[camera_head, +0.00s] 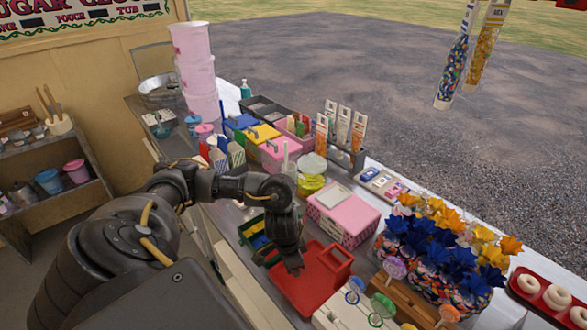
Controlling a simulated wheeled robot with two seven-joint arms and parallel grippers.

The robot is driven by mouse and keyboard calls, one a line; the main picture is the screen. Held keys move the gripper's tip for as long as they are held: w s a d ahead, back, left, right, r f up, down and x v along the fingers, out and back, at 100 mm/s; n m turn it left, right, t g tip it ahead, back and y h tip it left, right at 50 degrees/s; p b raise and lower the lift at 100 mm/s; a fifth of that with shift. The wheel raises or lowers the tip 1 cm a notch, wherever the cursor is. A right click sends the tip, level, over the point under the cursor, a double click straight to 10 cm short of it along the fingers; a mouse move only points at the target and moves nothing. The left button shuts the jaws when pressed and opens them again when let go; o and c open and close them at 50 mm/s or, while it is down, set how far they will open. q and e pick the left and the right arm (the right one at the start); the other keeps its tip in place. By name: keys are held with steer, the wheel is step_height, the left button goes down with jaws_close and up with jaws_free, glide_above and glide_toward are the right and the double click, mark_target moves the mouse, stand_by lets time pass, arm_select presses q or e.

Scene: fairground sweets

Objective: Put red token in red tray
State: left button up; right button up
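The red tray (308,292) lies on the counter at the lower middle of the head view, with a raised red part at its right end. My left arm comes in from the left and bends down. Its gripper (294,270) points down over the left rear part of the red tray. The fingertips are small and dark, so I cannot tell whether they are open or hold anything. I cannot make out a red token; it may be hidden by the arm or blend with the red tray. My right gripper is not in view.
A green tray (245,229) stands behind my arm. A pink box (345,218) stands behind the red tray. Lollipops (394,267) stand to its right, near bags with blue and orange flower-like tops (440,250). The counter is crowded, with little free room.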

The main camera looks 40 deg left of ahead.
arm_select(q)
steer(key=shift+f, duration=0.85)
steer(key=shift+f, duration=0.1)
steer(key=o, duration=0.9)
steer(key=shift+o, duration=0.2)
step_height(320, 180, up, 12)
steer(key=s+p, duration=0.1)
steer(key=p, duration=0.2)
steer(key=shift+s+a, duration=0.3)
steer(key=shift+a, duration=0.15)
